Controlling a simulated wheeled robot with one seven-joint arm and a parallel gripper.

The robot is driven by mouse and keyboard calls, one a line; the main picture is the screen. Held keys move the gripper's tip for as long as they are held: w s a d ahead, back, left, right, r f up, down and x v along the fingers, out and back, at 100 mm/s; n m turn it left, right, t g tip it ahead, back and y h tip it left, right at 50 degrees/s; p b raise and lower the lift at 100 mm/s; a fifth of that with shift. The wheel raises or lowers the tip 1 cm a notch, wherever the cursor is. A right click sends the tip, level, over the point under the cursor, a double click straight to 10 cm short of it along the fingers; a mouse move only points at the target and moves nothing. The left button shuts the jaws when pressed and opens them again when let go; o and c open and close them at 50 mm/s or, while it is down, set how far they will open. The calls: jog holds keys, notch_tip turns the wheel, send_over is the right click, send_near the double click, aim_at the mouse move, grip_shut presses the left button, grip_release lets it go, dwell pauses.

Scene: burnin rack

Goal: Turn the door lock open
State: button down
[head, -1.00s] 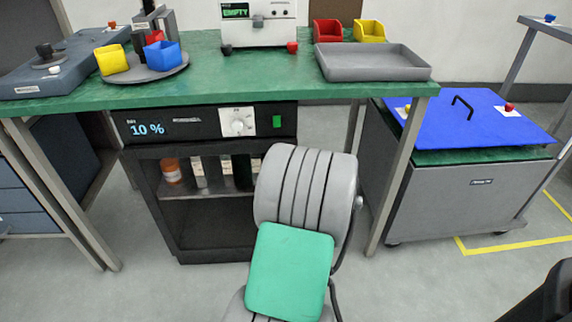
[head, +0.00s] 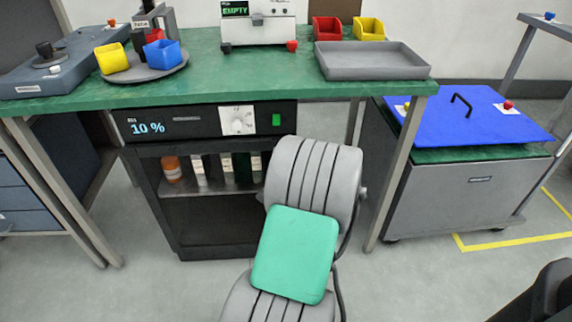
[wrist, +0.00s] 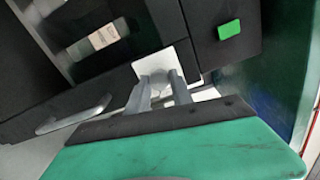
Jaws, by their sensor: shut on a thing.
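The black cabinet (head: 215,250) stands under the green bench, with a display reading 10 % on its top panel. In the wrist view a white lock plate (wrist: 180,58) sits beside the panel that carries the green button (wrist: 230,31). My gripper (wrist: 160,83) is at this plate, its two fingers shut on a small pale lock knob (wrist: 157,78). The knob is mostly hidden between the fingers, so its angle is unclear. A door handle (wrist: 75,115) shows at the left. In the head view my arm hides the gripper and the lock.
A white dial (head: 238,121) and the green button (head: 277,120) are on the panel. Bottles (head: 200,170) stand on the cabinet's shelf. The bench top (head: 270,88) overhangs the cabinet. A grey cart (head: 470,200) with a blue lid (head: 470,115) stands to the right.

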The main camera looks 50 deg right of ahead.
jog(key=c, duration=1.1)
grip_release()
jog(key=shift+s, duration=0.1)
jog(key=b+v, duration=0.1)
jog(key=v, duration=0.6)
jog(key=shift+s+a, duration=0.2)
jog(key=shift+a, duration=0.1)
